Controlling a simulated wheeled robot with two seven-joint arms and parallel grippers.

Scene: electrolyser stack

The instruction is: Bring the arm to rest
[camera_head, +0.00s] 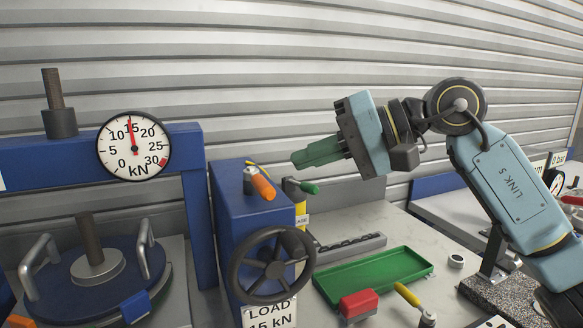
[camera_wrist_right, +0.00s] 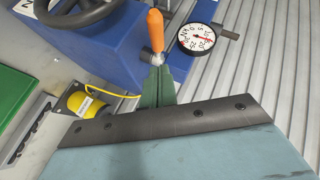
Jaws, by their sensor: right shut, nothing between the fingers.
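My right gripper (camera_head: 296,160) is in the air above the bench in the head view, its arm coming in from the right. Its green fingers are shut with nothing between them and point left, towards the blue press housing. In the right wrist view the closed fingers (camera_wrist_right: 157,74) point at the housing, just below the orange-handled lever (camera_wrist_right: 155,30) in the picture; I cannot tell the exact gap. The orange lever (camera_head: 264,187) also shows on top of the housing in the head view. My left gripper is not in view.
The blue housing (camera_head: 233,205) carries a black handwheel (camera_head: 272,268). A kN gauge (camera_head: 133,146) is on the blue frame at left. A green tray (camera_head: 375,277), a red-topped block (camera_head: 358,304) and a yellow-handled tool (camera_head: 408,296) are on the bench. A corrugated wall stands behind.

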